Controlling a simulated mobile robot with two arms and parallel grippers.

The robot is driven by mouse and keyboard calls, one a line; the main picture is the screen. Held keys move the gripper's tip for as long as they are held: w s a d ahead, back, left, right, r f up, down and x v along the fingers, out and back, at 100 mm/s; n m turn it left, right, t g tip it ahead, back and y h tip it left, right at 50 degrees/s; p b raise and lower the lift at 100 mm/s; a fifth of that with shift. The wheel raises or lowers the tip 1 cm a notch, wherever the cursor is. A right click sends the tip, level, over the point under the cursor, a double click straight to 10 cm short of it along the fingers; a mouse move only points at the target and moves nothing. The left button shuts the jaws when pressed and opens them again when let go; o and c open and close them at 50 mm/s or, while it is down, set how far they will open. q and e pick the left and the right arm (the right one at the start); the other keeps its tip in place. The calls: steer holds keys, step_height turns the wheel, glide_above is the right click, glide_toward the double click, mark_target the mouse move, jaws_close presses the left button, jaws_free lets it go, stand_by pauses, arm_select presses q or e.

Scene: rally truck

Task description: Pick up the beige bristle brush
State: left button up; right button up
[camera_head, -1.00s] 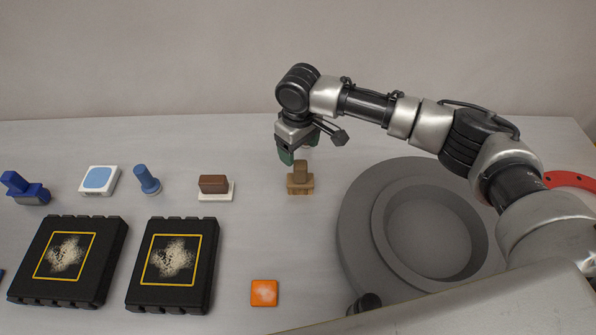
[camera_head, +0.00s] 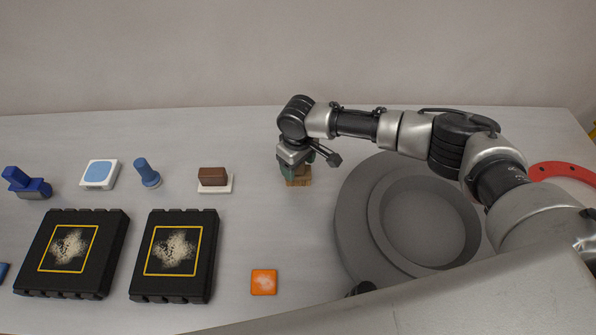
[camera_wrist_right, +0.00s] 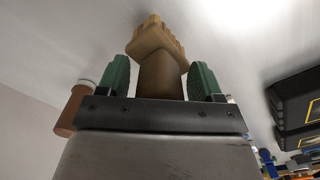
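The beige bristle brush (camera_head: 301,182) stands on the table left of the grey round fixture, mostly hidden by my right gripper (camera_head: 297,172) in the head view. In the right wrist view, the handle of the brush (camera_wrist_right: 160,80) stands between the two green fingertips of my right gripper (camera_wrist_right: 160,76). The fingers are open, one on each side of the handle, with a gap visible at the left finger. Contact at the right finger cannot be told. My left gripper is not in view.
A brown-handled white block (camera_head: 214,179) stands left of the brush. Further left are a blue knobbed tool (camera_head: 147,173), a white-and-blue block (camera_head: 99,174) and a blue brush (camera_head: 27,184). Two black cases (camera_head: 172,292), an orange square (camera_head: 264,282) and the grey round fixture (camera_head: 352,220) lie nearer.

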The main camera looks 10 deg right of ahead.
steer(key=c, duration=1.1)
steer(key=shift+o, duration=0.2)
steer(key=shift+r, duration=0.1)
steer(key=shift+r, duration=0.1)
steer(key=shift+r, duration=0.35)
steer(key=r, duration=0.3)
steer(key=shift+s+d+r+b, duration=0.35)
steer(key=shift+s+d+b, duration=0.05)
steer(key=s+d+r, duration=0.6)
steer(key=s+d, duration=0.1)
steer(key=s, duration=0.1)
steer(key=shift+r+b, duration=0.2)
steer(key=shift+b, duration=0.25)
